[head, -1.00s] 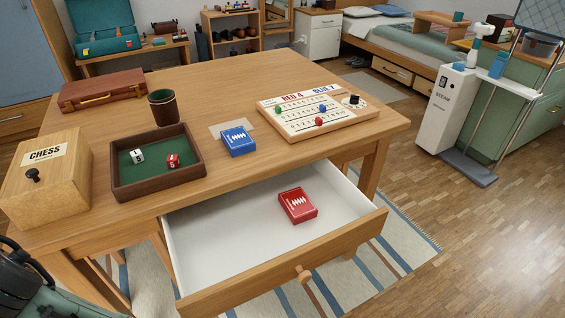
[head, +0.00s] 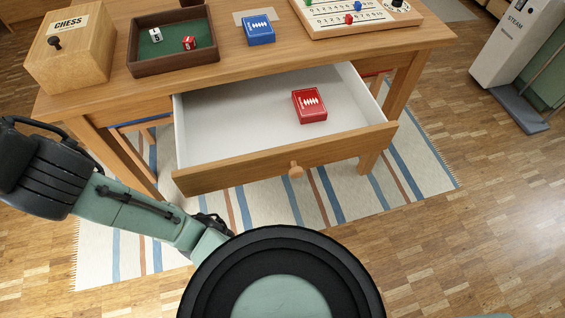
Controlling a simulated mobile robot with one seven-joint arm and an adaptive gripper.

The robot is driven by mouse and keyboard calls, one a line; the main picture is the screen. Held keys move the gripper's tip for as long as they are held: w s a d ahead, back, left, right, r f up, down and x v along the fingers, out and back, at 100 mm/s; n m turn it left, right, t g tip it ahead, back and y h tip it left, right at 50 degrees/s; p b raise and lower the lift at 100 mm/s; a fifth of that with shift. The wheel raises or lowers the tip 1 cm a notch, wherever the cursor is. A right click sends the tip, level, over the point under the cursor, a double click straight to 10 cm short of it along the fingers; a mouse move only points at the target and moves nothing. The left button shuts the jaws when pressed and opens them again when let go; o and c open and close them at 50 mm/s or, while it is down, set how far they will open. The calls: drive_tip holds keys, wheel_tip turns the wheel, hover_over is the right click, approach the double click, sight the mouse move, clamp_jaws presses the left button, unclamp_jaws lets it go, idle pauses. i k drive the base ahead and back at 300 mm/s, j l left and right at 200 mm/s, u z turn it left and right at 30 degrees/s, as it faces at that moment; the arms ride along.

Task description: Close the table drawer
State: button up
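The table drawer (head: 285,160) stands pulled out from the front of the wooden table (head: 350,52) in the head view. My gripper's fingers do not show in this view.
On the table top are a CHESS box (head: 72,60), a dice tray (head: 172,66), a blue card box (head: 259,30) and a score board (head: 358,30). A striped rug (head: 335,190) lies under the drawer. A white steam appliance (head: 508,45) stands at the right. The floor right of the rug is clear.

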sight(228, 135)
drive_tip(key=k+j+z, duration=0.35)
drive_tip(key=j, duration=0.15)
drive_tip(key=k+j+z, duration=0.35)
drive_tip(key=i, duration=0.1)
